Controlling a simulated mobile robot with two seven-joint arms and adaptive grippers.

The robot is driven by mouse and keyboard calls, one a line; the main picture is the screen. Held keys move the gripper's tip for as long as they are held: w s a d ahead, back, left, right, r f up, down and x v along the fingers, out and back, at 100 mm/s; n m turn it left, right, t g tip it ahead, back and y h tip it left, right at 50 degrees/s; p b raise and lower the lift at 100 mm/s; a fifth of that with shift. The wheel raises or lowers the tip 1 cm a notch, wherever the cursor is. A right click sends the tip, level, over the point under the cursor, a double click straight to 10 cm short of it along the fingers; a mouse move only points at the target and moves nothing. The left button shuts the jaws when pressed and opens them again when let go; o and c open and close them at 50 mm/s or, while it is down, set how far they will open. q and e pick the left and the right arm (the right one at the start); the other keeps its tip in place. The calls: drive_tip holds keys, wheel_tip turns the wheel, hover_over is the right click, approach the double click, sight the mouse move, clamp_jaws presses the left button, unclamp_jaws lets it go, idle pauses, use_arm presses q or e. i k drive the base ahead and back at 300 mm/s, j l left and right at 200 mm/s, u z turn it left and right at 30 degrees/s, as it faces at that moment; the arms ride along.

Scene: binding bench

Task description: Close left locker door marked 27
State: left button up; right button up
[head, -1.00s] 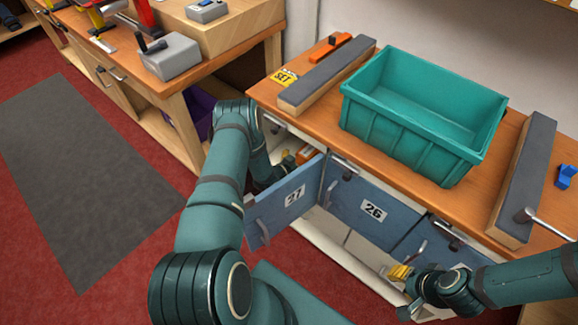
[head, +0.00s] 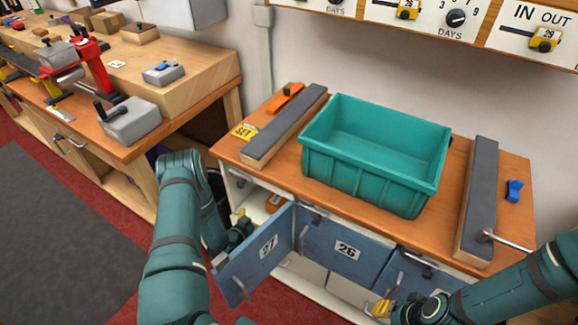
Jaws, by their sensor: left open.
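The blue locker door marked 27 (head: 254,264) stands swung out from the left locker, its number plate facing me. Its handle is at the free, lower-left edge. The locker opening behind it shows a pale interior with an orange item (head: 274,203) inside. My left gripper (head: 241,217) is open at the inner side of the door, close to its top edge. The door hides part of it, and I cannot tell whether they touch. My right gripper (head: 383,308) is low at the right, in front of the lockers. Its yellow fingertip shows, but its opening is unclear.
Door 26 (head: 330,247) is shut beside it, with another blue door (head: 412,278) to the right. A teal bin (head: 372,190) and two grey-topped bars (head: 285,125) (head: 478,195) lie on the bench top. A wooden workbench (head: 150,125) stands at the left. Red floor lies below.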

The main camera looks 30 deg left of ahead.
sight(237, 273)
drive_tip(key=k+j, duration=0.5)
drive_tip(key=k, duration=0.15)
drive_tip(key=k+j, duration=0.55)
drive_tip(key=k, duration=0.15)
